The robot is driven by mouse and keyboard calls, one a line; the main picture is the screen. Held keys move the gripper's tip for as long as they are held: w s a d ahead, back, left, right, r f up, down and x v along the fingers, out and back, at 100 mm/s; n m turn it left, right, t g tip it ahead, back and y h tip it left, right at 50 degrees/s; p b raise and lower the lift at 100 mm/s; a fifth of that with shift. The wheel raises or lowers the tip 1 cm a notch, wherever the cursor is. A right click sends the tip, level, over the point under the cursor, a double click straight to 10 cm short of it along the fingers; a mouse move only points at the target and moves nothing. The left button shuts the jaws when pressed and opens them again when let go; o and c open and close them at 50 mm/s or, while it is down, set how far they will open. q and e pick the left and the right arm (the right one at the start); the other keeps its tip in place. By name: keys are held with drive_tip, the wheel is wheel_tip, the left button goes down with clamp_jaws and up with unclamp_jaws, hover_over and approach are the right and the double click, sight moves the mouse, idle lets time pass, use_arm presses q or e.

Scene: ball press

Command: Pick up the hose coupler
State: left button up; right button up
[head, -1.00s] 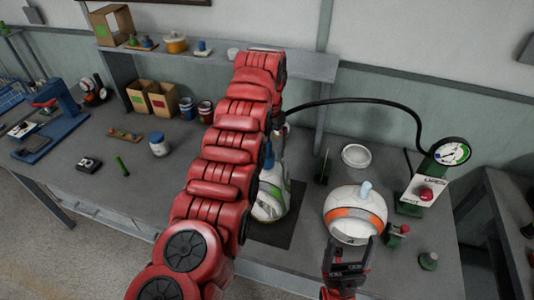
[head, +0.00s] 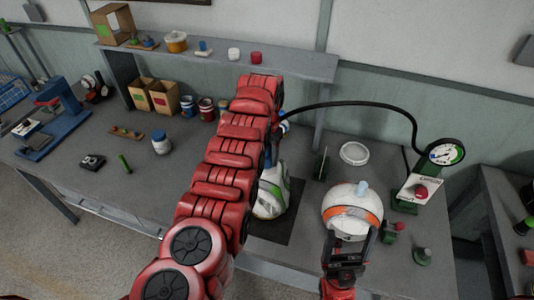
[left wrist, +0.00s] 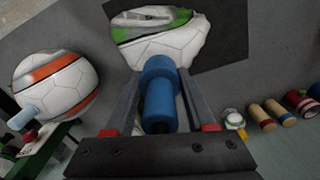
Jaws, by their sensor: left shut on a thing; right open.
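The hose coupler is a blue cylinder (left wrist: 160,88) between my left gripper's fingers in the left wrist view. In the head view its blue part (head: 284,127) shows at the end of the black hose, beside my red arm. My left gripper (left wrist: 160,112) is shut on it. In the head view this gripper is mostly hidden behind my arm. A slack white and green ball (head: 271,197) lies below it; I cannot tell whether the coupler touches it. My right gripper (head: 348,243) is open and empty, in front of a white and orange ball (head: 352,222).
The black hose (head: 350,104) arches to the pump gauge (head: 446,152) at the right. A dark mat (head: 284,228) lies under the green ball. A white dish (head: 354,153) stands behind the orange ball. Boxes (head: 164,97) and cans stand at the back left.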

use_arm(q)
clamp_jaws()
